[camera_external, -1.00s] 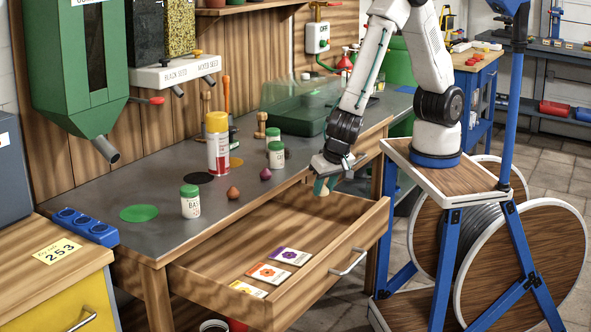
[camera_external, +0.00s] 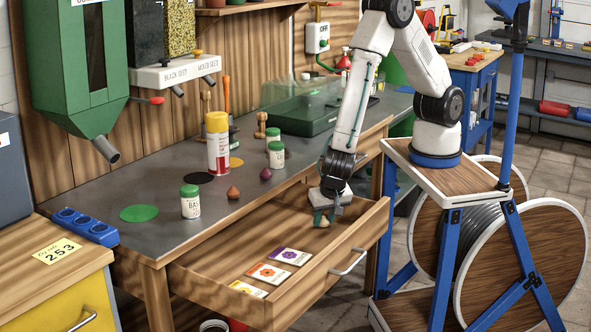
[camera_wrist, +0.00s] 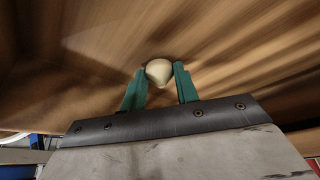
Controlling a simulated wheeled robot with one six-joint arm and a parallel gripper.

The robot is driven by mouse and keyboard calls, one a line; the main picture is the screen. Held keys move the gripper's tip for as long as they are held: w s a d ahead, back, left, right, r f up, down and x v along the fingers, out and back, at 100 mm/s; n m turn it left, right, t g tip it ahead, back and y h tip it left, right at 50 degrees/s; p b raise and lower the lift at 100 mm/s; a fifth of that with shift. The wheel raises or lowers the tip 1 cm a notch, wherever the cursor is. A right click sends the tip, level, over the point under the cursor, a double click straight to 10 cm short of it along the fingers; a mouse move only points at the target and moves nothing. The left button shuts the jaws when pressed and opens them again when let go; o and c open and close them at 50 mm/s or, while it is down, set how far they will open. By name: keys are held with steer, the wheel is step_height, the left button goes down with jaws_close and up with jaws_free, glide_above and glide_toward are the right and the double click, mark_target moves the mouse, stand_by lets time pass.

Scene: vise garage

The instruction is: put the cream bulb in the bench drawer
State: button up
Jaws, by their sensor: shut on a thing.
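The cream bulb (camera_wrist: 159,71) is between the green fingertips of my gripper (camera_wrist: 159,82) in the wrist view, and the fingers are shut on it. In the external view my gripper (camera_external: 322,219) points down inside the open bench drawer (camera_external: 290,222), near its back right corner. Only a small part of the bulb (camera_external: 321,224) shows there below the fingers. I cannot tell whether the bulb touches the drawer floor.
Several seed packets (camera_external: 269,273) lie at the drawer's front left. On the bench top (camera_external: 140,185) stand a spray can (camera_external: 217,145), white jars with green lids (camera_external: 190,202), a brown bulb (camera_external: 233,192) and a purple bulb (camera_external: 265,173). The drawer's middle floor is clear.

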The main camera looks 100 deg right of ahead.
steer(key=o, duration=1)
steer(key=shift+f, duration=0.15)
